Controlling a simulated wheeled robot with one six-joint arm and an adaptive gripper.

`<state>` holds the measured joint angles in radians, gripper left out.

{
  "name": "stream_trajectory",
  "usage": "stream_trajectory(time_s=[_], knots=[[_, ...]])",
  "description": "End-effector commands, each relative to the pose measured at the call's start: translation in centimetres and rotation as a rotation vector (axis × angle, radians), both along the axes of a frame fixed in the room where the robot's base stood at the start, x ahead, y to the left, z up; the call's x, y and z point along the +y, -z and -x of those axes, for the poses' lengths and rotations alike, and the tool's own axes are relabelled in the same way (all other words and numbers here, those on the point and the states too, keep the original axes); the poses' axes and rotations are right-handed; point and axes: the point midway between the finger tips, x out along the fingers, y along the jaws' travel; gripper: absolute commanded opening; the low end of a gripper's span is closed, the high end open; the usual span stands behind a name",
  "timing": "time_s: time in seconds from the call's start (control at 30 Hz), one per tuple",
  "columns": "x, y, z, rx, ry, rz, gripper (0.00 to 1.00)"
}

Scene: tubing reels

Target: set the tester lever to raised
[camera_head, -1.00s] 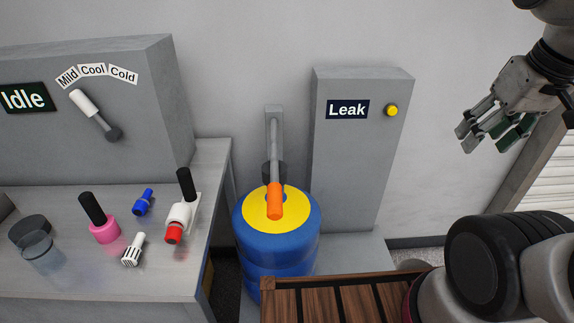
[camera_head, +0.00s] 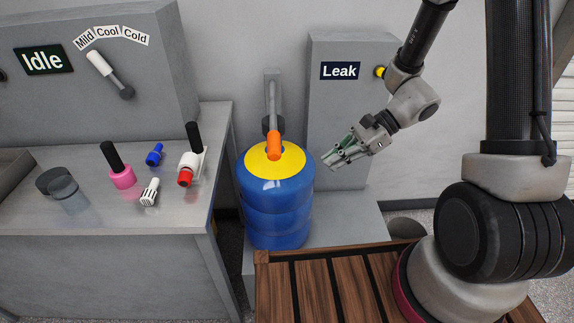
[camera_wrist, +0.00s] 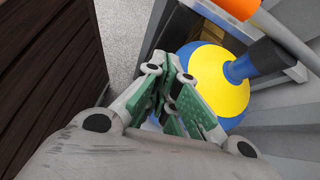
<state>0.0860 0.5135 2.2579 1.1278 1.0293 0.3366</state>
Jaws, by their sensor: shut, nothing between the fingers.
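The tester lever (camera_head: 274,145) has an orange grip on a grey arm. It hangs from an upright grey post beside the panel marked "Leak" (camera_head: 340,71), and its grip lies low, over the yellow top of a blue drum (camera_head: 276,205). My gripper (camera_head: 334,158) is shut and empty, to the right of the lever and apart from it. In the wrist view my gripper's fingers (camera_wrist: 172,78) are together, the yellow-topped drum (camera_wrist: 205,80) lies beyond them, and an orange part (camera_wrist: 238,6) shows at the top edge.
The tall grey Leak box (camera_head: 350,120) with a yellow button (camera_head: 380,72) stands behind my gripper. A metal table (camera_head: 100,215) at left holds small bottles and fittings, below an "Idle" panel (camera_head: 43,60) with a white-handled lever. A slatted wooden deck (camera_head: 340,290) is in front.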

Motion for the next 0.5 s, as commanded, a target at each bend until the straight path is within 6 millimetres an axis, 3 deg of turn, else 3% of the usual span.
stream_trajectory(time_s=[0.03,0.13,0.33,0.5], knots=[[0.7,-0.6,-1.4,0.007,0.065,-0.020,0.00],[1.7,-1.3,-3.0,0.040,0.168,-0.054,0.00],[3.0,-0.8,-3.2,0.081,0.203,-0.060,0.00],[5.6,1.1,-3.1,0.081,0.198,-0.059,0.00]])
